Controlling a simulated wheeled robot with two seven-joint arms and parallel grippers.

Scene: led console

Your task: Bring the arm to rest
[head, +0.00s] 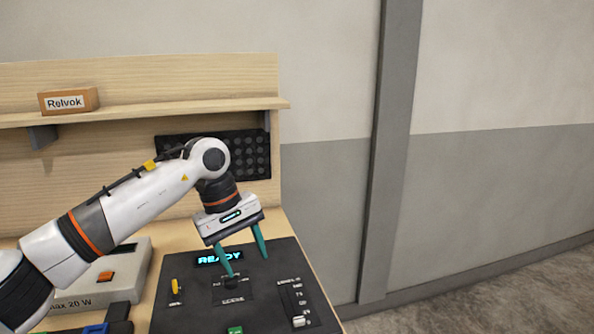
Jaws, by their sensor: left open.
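My left arm comes in from the left over the bench. Its gripper (248,265) is open, with two teal fingers pointing down over the black console (285,262). The left finger is close to the dark knob (233,283) in the console's middle; I cannot tell if it touches. The right finger is to the right of the knob. The console's display (219,258) reads READY in lit letters. A yellow switch (175,287) is on its left, a slider (299,321) on its right, and a green button (235,330) at the bottom edge. My right gripper is not in view.
A grey box (122,273) marked "max 20 W" stands left of the console, partly behind my arm. A shelf (190,106) bearing a "Relvok" box (68,101) runs above. A black perforated panel (245,155) is on the back board. Right of the bench is open floor.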

